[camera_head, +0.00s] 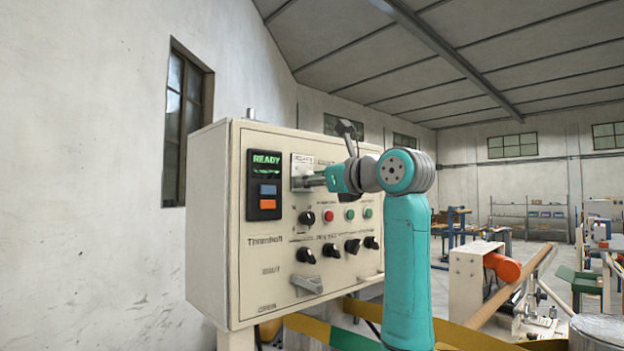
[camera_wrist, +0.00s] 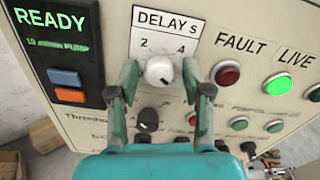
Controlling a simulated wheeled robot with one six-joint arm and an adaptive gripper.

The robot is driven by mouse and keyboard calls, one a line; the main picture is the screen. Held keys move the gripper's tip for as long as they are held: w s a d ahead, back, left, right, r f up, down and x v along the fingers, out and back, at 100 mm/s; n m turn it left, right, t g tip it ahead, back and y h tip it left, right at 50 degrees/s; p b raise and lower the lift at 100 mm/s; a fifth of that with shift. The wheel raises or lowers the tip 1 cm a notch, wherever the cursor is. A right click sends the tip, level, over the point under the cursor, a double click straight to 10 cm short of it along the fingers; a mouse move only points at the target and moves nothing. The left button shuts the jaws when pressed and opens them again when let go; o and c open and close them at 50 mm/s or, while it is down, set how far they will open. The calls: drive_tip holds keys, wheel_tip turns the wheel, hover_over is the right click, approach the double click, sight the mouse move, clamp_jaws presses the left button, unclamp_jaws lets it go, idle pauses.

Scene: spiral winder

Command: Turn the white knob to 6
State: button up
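The white knob (camera_wrist: 158,70) sits on the cream control panel under a "DELAY s" label plate (camera_wrist: 180,21) in the wrist view. The numbers 2 and 4 show above it; I cannot see a 6. A small dark mark shows on the knob's lower right. My gripper (camera_wrist: 159,74) is open, with one finger on each side of the knob and a small gap on both sides. In the head view my gripper (camera_head: 308,182) reaches the panel at the label plate (camera_head: 302,159), and the knob is hidden there.
A display reading READY (camera_head: 265,163) with blue and orange buttons is left of the knob. A red FAULT lamp (camera_wrist: 225,72) and a lit green LIVE lamp (camera_wrist: 277,84) are on its right. A black knob (camera_wrist: 148,120) and several buttons are below.

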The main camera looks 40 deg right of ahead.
drive_tip(key=shift+r, duration=0.1)
drive_tip(key=s, duration=0.7)
drive_tip(key=shift+s, duration=0.25)
drive_tip(key=shift+d, duration=0.1)
